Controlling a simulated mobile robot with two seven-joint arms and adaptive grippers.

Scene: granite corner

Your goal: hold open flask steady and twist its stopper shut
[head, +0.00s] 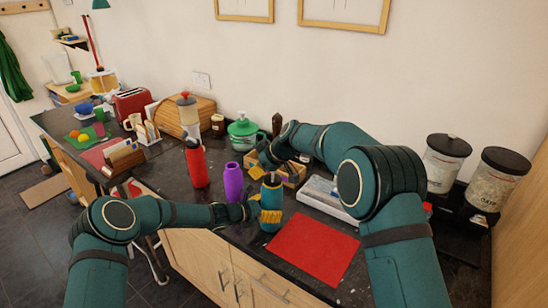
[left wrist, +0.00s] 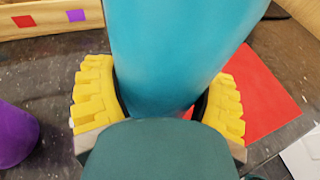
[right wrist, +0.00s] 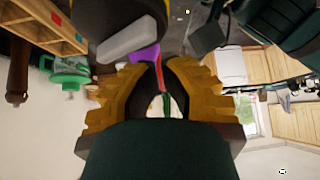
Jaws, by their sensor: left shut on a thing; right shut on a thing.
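The teal flask (head: 271,205) stands upright near the counter's front edge, and its side fills the upper middle of the left wrist view (left wrist: 180,50). My left gripper (head: 262,214) is shut around the flask's body, with yellow fingers (left wrist: 158,105) on both sides of it. My right gripper (head: 266,174) is just above the flask's top, reaching down from behind. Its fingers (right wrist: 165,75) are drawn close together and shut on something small. What they hold is mostly hidden, so the stopper and its fit in the flask's mouth cannot be made out.
A purple bottle (head: 233,183) and a red bottle (head: 195,163) stand left of the flask. A red mat (head: 314,248) lies at its right.

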